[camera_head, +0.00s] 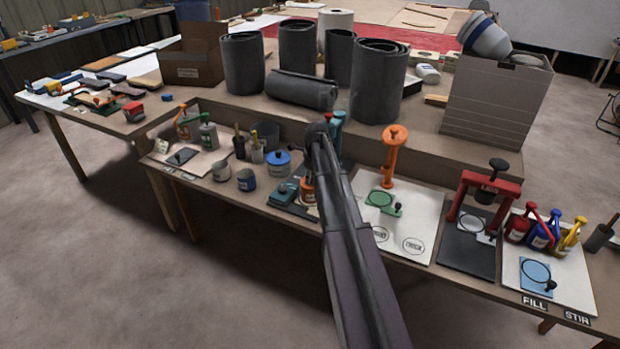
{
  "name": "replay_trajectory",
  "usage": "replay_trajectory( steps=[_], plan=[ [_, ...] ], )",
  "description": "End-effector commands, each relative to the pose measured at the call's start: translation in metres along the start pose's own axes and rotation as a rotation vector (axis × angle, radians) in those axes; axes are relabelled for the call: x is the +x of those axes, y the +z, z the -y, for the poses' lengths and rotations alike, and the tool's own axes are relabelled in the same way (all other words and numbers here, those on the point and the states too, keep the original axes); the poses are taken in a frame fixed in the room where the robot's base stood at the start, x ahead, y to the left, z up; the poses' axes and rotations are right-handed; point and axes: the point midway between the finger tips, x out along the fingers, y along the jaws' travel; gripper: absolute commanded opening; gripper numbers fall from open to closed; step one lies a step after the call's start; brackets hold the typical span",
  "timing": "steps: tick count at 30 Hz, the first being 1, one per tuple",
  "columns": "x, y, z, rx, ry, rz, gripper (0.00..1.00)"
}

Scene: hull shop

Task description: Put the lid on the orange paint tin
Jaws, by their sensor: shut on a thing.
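The orange paint tin (308,195) stands on the bench's dark pad, left of my arm. Only its left part shows; my arm covers the rest. My gripper (306,174) is just above the tin, mostly hidden behind my arm and small in the picture. It is shut on the lid, of which little can be made out. I cannot tell whether the lid touches the rim of the tin.
A blue-lidded tin (277,163) and a teal tool (284,192) stand close on the left. An orange post (394,155) and a red press (487,195) stand to the right. Dark rolls (378,82) and a grey box (496,100) fill the raised shelf behind.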

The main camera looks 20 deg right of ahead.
Motion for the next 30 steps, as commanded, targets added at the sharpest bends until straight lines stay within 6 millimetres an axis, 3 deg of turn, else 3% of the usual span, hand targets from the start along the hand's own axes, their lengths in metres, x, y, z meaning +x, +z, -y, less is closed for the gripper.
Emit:
replay_trajectory(
  steps=[4, 5, 9, 17, 18, 20, 21, 30],
  plan=[
    [0.0, -0.0001, 0.0002, 0.0, 0.0, 0.0, 0.1],
    [0.0, -0.0001, 0.0002, 0.0, 0.0, 0.0, 0.38],
    [-0.0001, -0.0002, 0.0002, 0.0, 0.0, 0.0, 0.75],
    [-0.0001, -0.0003, 0.0001, 0.0, 0.0, 0.0, 0.75],
    [0.0, -0.0002, 0.0002, 0.0, 0.0, 0.0, 0.78],
    [0.0, -0.0002, 0.0002, 0.0, 0.0, 0.0, 0.96],
    [0.0, -0.0002, 0.0002, 0.0, 0.0, 0.0, 1.0],
    [0.0, -0.0002, 0.0002, 0.0, 0.0, 0.0, 1.0]
  ],
)
